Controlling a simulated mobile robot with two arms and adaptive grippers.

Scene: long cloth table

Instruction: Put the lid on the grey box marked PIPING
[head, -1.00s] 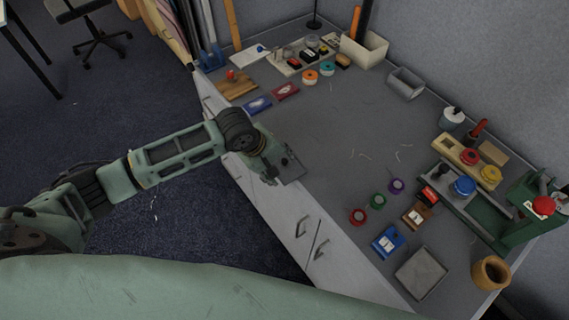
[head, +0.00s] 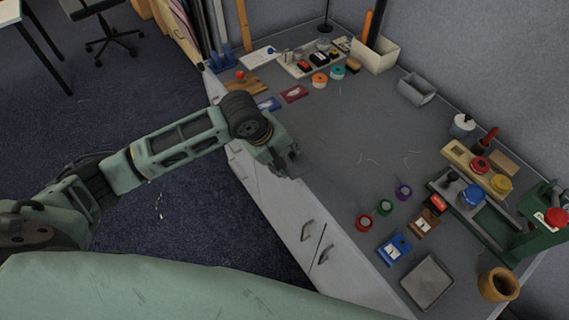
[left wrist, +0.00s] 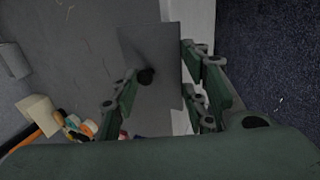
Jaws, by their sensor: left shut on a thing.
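My left gripper (head: 287,160) is over the near edge of the table. The left wrist view shows its fingers (left wrist: 162,78) shut on a flat grey lid (left wrist: 150,45) with a dark round knob (left wrist: 146,76). In the head view the lid is hard to tell from the grey tabletop. An open grey box (head: 417,88) stands at the back right of the table, and it also shows at the left edge of the left wrist view (left wrist: 14,60). A shallow grey tray-like box (head: 428,282) lies at the front right. I cannot read a PIPING mark on either. My right gripper is out of view.
The middle of the table (head: 350,130) is mostly clear. A white bin (head: 374,56) stands at the back. Coloured rolls, a blue box (head: 393,249), a wooden pot (head: 498,285) and a green tool (head: 540,225) crowd the right side.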

